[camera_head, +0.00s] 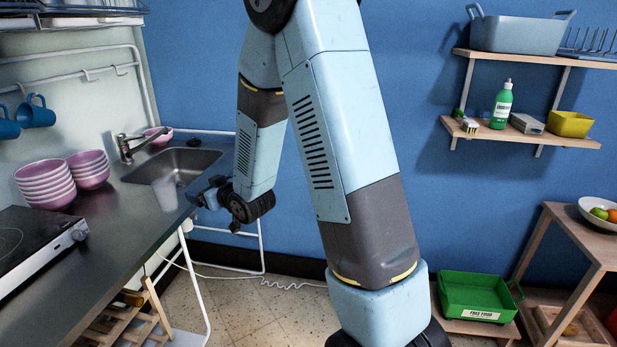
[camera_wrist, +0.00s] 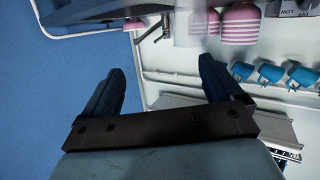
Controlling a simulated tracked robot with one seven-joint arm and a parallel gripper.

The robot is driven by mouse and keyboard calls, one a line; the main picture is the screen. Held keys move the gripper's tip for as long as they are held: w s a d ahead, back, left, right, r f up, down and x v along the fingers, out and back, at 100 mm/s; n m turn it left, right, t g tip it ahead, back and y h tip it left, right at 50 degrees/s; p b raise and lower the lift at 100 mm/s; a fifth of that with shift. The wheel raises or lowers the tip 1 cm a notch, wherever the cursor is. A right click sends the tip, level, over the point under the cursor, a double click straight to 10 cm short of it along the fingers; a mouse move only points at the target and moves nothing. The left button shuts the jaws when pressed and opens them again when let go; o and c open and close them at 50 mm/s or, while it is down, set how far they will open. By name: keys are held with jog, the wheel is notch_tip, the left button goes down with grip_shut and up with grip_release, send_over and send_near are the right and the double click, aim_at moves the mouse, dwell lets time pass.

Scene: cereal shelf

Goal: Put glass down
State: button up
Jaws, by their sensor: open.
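A clear glass (camera_head: 165,194) stands upright on the grey counter (camera_head: 118,228), close to its front edge and just in front of the sink. It is faint and see-through. In the wrist view a pale see-through shape, which looks like the glass (camera_wrist: 187,28), shows at the top, beyond the fingertips and before the pink bowls. My gripper (camera_head: 198,193) is at the counter's edge, to the right of the glass and apart from it. In the wrist view my gripper (camera_wrist: 160,75) has its two dark fingers wide apart with nothing between them.
The sink (camera_head: 178,165) and its tap (camera_head: 135,147) are behind the glass. Stacked pink bowls (camera_head: 46,184) and a black hob (camera_head: 28,243) stand to the left. Blue mugs (camera_head: 36,112) hang on a wall rail. Open floor (camera_head: 265,305) lies right of the counter.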

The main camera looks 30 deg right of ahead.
jog(key=s+d+r+m+g+h, duration=0.3)
jog(key=s+d+r+g+h, duration=0.15)
jog(key=s+d+r, duration=0.75)
jog(key=s+d+r+m+g, duration=0.1)
jog(key=s+r+g, duration=0.1)
jog(key=s, duration=0.9)
jog(key=s+d+r+m+g+h, duration=0.1)
jog(key=s+r+g, duration=0.1)
jog(key=s, duration=0.9)
jog(key=shift+s+r, duration=0.4)
jog(key=shift+r, duration=0.05)
jog(key=shift+c, duration=0.2)
